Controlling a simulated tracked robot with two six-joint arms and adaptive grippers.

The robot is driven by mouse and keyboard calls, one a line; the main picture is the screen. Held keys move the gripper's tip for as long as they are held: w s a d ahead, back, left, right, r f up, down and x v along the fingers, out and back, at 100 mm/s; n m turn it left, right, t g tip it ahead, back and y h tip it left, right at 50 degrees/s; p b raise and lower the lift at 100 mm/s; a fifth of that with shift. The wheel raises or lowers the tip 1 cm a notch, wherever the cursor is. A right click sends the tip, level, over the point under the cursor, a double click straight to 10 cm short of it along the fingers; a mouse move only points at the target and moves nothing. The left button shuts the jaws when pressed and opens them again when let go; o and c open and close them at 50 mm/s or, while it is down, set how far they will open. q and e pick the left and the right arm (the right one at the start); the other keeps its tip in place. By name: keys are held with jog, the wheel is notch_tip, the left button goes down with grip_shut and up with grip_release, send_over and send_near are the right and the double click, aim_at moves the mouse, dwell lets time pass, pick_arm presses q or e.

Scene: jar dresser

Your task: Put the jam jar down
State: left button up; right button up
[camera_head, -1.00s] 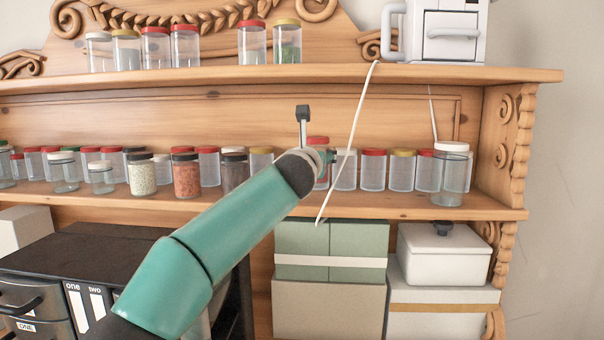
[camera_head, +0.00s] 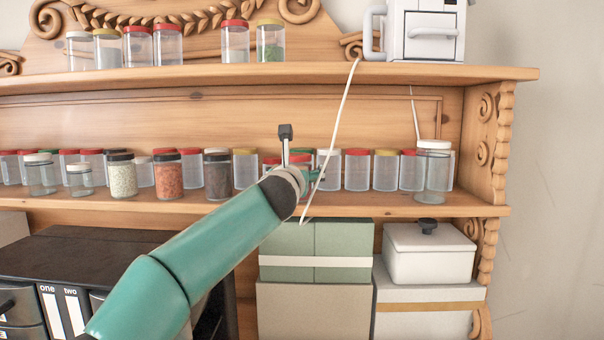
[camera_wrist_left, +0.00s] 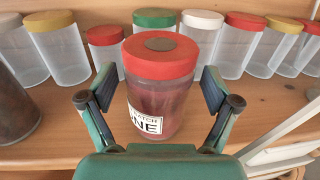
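The jam jar (camera_wrist_left: 160,95) has a red lid with a grey disc, dark red contents and a white label. In the left wrist view it stands upright on the wooden shelf (camera_wrist_left: 255,103), near the front edge. My left gripper (camera_wrist_left: 158,92) has one finger on each side of the jar, with a visible gap on both sides, so it is open around it. In the head view the jar's red lid (camera_head: 300,158) shows behind my left wrist, which hides most of its body. My right gripper is in neither view.
A row of lidded jars, including a clear one with a green lid (camera_wrist_left: 155,20), stands close behind the jam jar. A jar of red contents (camera_head: 168,178) and a dark jar (camera_head: 217,178) stand to its left. A white cable (camera_head: 335,135) hangs just right of my wrist.

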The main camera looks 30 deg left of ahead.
pick_arm(q)
jog(key=shift+s, duration=0.1)
jog(key=shift+s+d, duration=0.15)
jog(key=shift+s, duration=0.05)
jog(key=b+v, duration=0.5)
jog(key=v, duration=0.6)
jog(key=shift+s, duration=0.15)
jog(key=shift+d+r, duration=0.1)
